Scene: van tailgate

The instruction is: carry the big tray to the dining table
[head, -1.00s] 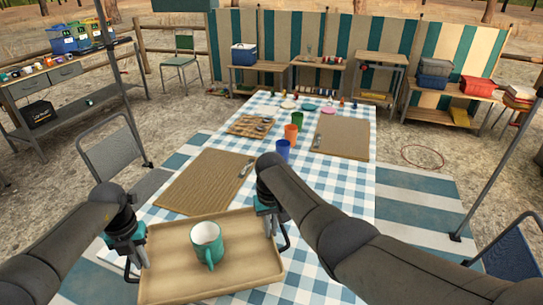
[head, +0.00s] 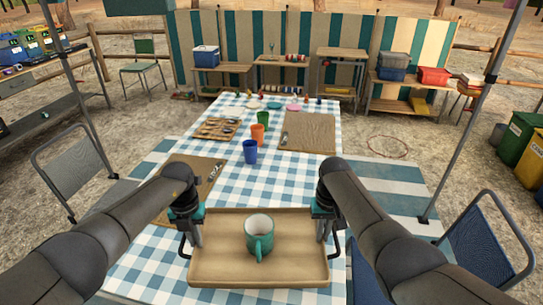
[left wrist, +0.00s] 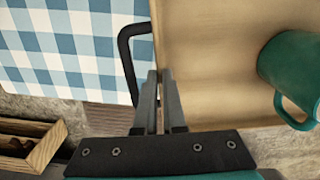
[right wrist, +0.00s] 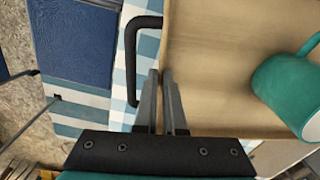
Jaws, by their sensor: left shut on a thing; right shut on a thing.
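The big tray (head: 290,270) is light wood with a dark handle on each side. It is over the near end of the dining table (head: 135,270), which has a blue and white checked cloth; I cannot tell whether it touches the cloth. A green mug (head: 259,239) stands upright on the tray. My left gripper (head: 192,238) is shut on the tray's left side; its fingers (left wrist: 160,103) clasp the rim beside the handle. My right gripper (head: 326,236) is shut on the right side, its fingers (right wrist: 162,103) at the rim beside the other handle. The mug also shows in both wrist views.
Blue (head: 250,152), orange (head: 257,134) and green cups stand mid-table. Woven placemats (head: 308,134) and a cutlery tray (head: 215,129) lie around them. Chairs stand left (head: 75,170) and right (head: 485,240) of the table. A pole (head: 462,135) stands at the right. Cloth ahead of the tray is clear.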

